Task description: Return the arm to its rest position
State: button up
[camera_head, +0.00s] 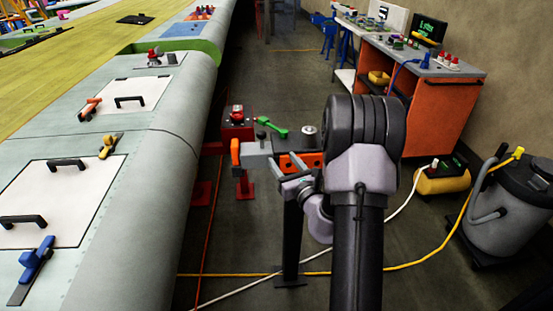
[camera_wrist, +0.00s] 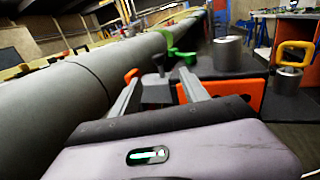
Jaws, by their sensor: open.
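My gripper (camera_head: 283,173) is in front of my dark arm joint in the camera_head view, right of the wing. It is over or close to a small stand with a grey and orange top (camera_head: 257,156); I cannot tell whether it touches it. In the camera_wrist view the two grey fingers of my gripper (camera_wrist: 159,77) are spread apart with nothing held between them. Beyond them are a green tool (camera_wrist: 181,54), a grey cylinder (camera_wrist: 228,53) and an orange block (camera_wrist: 222,90). My arm hides part of the stand in the camera_head view.
The wing (camera_head: 150,190) fills the left side, with white panels, black handles and clamps on top. An orange workbench (camera_head: 440,115) stands at the back right. Yellow and white cables cross the floor.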

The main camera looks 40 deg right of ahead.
jog(key=s+a+r+n+g+y, duration=0.1)
jog(key=a+r+n+y, duration=0.35)
jog(key=a, duration=0.45)
jog(key=a+r+n+g+y, duration=0.25)
jog(key=a+n+y, duration=0.25)
jog(key=a, duration=0.4)
jog(key=s+a+r+n+g+y, duration=0.1)
jog(key=a+r+n+y, duration=0.35)
jog(key=a, duration=0.55)
jog(key=s+a+n+g, duration=0.7)
jog(key=s+a+n, duration=0.3)
jog(key=s+a, duration=0.15)
jog(key=s+f+n+g+h, duration=0.2)
jog(key=s+n, duration=0.2)
jog(key=s, duration=0.4)
jog(key=s+d+r+n+t+h, duration=0.1)
jog(key=s+d+n+h, duration=0.4)
jog(key=d+n+h, duration=0.1)
jog(key=shift+s+d+t, duration=0.15)
jog(key=shift+d+t, duration=0.2)
jog(key=shift+d, duration=0.05)
